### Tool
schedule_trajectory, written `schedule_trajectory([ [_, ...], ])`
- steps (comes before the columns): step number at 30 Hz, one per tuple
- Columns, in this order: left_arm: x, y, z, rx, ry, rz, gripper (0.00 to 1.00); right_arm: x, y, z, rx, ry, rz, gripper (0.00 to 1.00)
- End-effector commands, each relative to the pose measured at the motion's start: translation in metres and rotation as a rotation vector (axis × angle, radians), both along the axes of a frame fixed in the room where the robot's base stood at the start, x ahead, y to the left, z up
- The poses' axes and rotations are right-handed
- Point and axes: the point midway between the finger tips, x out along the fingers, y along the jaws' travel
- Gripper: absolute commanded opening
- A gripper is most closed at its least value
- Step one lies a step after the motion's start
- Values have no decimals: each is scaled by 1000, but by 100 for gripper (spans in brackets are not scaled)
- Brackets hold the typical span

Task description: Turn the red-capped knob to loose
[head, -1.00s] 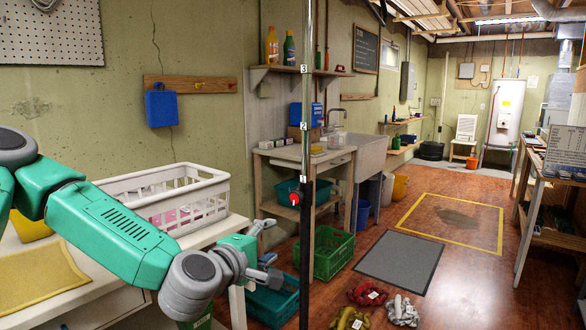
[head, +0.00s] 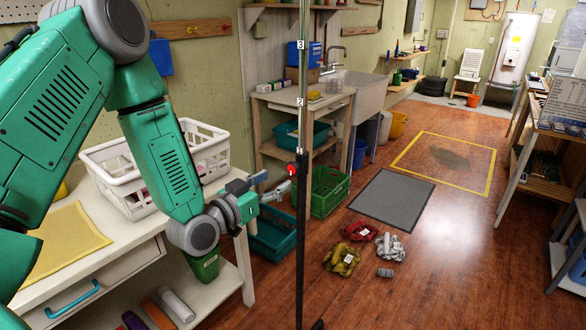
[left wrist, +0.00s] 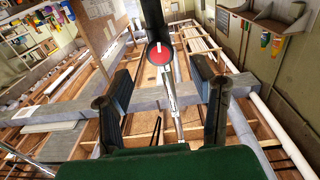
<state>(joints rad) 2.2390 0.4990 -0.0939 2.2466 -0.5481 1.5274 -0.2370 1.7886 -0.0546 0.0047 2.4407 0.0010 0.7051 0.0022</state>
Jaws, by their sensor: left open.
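The red-capped knob (head: 292,169) sits on the collar of an upright pole, where the silver upper tube (head: 302,70) with number marks meets the black lower tube (head: 301,250). In the left wrist view the round red cap (left wrist: 160,54) faces me with a pale upright line on it. My left gripper (head: 275,185) is open and empty, just left of the knob in the head view. In the left wrist view its fingers (left wrist: 162,85) stand apart, with the cap ahead between them and not gripped. My right gripper is not in view.
A white table (head: 100,235) with a white basket (head: 105,165) stands at the left under my arm. A teal crate (head: 272,240) and a green crate (head: 328,190) are behind the pole. Bags (head: 342,258) lie on the floor. The floor right of the pole is mostly clear.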

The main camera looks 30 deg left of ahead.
Motion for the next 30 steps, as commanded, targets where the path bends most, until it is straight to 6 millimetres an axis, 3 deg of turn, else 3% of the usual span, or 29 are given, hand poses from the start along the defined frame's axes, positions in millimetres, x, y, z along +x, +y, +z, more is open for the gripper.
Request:
schedule_trajectory([
  [3,26,-3,0,2,-1,-1,51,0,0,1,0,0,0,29],
  [10,61,-6,0,0,-1,1,51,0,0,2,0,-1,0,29],
  [15,72,-7,0,-2,0,1,51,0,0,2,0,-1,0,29],
  [23,73,-7,0,-3,0,1,51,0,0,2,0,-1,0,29],
  [24,73,-7,0,-3,1,1,48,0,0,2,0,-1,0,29],
  [28,73,-7,0,-3,1,1,2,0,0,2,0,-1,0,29],
  [30,73,-7,0,-3,1,2,0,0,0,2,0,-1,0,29],
])
